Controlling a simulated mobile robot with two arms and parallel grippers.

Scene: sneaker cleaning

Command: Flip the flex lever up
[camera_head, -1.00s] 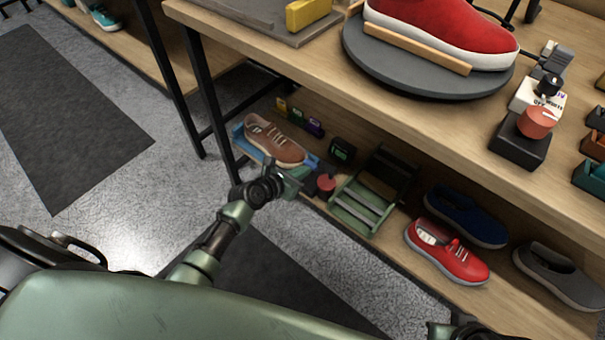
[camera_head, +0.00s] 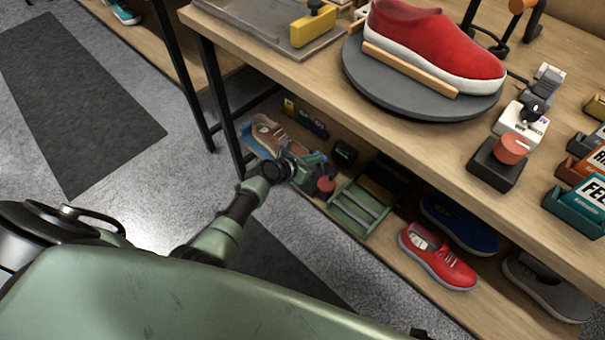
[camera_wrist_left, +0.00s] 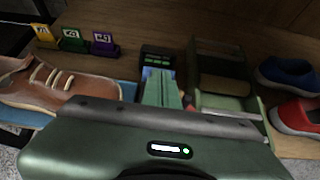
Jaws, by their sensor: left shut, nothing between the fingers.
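A brown lace-up shoe (camera_head: 268,130) sits on a blue stand (camera_head: 249,139) at the left end of the lower shelf; both also show at the left of the left wrist view, the shoe (camera_wrist_left: 60,85) and the stand (camera_wrist_left: 22,116). My left gripper (camera_head: 315,162) is shut and empty, right of the shoe. In the left wrist view its green fingers (camera_wrist_left: 162,88) point toward a small black box with a lit display (camera_wrist_left: 157,56). A red round knob (camera_head: 326,184) is close beside the gripper. I cannot make out a flex lever for certain. My right gripper is out of view.
A green slatted rack (camera_head: 358,207) stands right of the knob. Red (camera_head: 436,258), blue (camera_head: 458,224) and grey shoes (camera_head: 545,287) lie further right. The tabletop edge (camera_head: 330,115) overhangs the shelf. Small coloured tags (camera_wrist_left: 74,42) stand behind the brown shoe.

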